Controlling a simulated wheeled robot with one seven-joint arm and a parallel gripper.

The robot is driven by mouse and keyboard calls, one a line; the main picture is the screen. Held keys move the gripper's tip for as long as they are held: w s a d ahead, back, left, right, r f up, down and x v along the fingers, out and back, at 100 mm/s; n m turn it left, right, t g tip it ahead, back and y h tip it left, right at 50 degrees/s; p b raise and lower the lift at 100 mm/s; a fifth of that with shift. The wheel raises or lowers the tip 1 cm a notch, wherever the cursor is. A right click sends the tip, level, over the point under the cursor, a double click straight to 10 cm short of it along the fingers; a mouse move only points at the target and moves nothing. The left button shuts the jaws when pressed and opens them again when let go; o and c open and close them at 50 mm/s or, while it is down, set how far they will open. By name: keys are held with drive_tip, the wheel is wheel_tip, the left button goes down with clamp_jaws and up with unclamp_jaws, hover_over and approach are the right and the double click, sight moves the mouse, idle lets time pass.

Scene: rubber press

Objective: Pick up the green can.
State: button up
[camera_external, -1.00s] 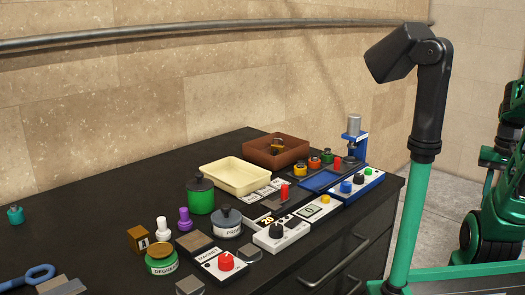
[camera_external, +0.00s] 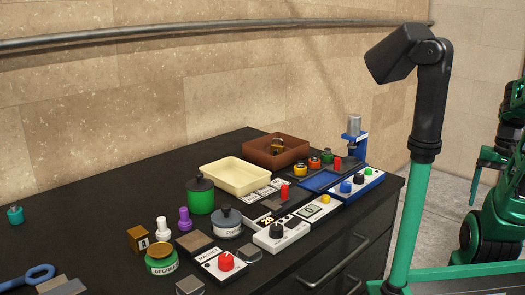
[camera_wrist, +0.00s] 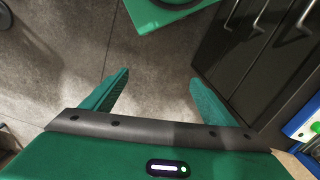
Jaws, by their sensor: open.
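A green can with a dark lid and knob (camera_external: 200,198) stands upright on the black bench, left of the cream tray. A shorter green tin with a yellow rim and a label starting "DEGREA" (camera_external: 161,261) stands nearer the front. My gripper (camera_wrist: 158,76) is open in the wrist view, with two green fingers apart and nothing between them. It hangs over the grey floor beside the bench, away from both green containers. In the external view my green arm is at the far right edge, partly cut off. Neither green container shows in the wrist view.
Close around the green can are the cream tray (camera_external: 236,176), a grey labelled pot (camera_external: 227,226) and a purple-topped stamp (camera_external: 185,220). Control boxes line the bench's front edge. Cabinet drawers (camera_wrist: 240,50) are right in the wrist view. The bench's back left is mostly clear.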

wheel_tip(320, 180, up, 19)
drive_tip(key=w+a+n+t, duration=0.1)
drive_tip(key=w+a+n, duration=0.25)
drive_tip(key=w, duration=0.45)
drive_tip(key=w+a+f+n+t, duration=0.1)
drive_tip(key=w+a+n+t, duration=0.2)
drive_tip(key=w, duration=0.4)
drive_tip(key=w+a+n, duration=0.3)
drive_tip(key=w+a, duration=0.2)
drive_tip(key=w, duration=0.3)
drive_tip(key=w+a+n+t+y, duration=0.1)
drive_tip(key=w+a+n+y, duration=0.2)
drive_tip(key=a, duration=0.8)
drive_tip(key=w+a+n, duration=0.3)
drive_tip(key=w+a, duration=0.3)
drive_tip(key=a, duration=0.5)
drive_tip(key=s+a+f+n+y, duration=0.1)
drive_tip(key=s+a+n+y, duration=0.1)
drive_tip(key=a, duration=1)
drive_tip(key=s+a+n+y, duration=0.2)
drive_tip(key=a+n+y, duration=0.1)
drive_tip(key=a, duration=0.9)
drive_tip(key=n+g+y, duration=0.5)
drive_tip(key=g, duration=0.1)
hover_over(202, 193)
drive_tip(key=w, duration=0.4)
drive_tip(key=f, duration=1.8)
drive_tip(key=shift+s+a+f, duration=0.15)
drive_tip(key=shift+a+f, duration=0.2)
drive_tip(key=shift+x, duration=2.45)
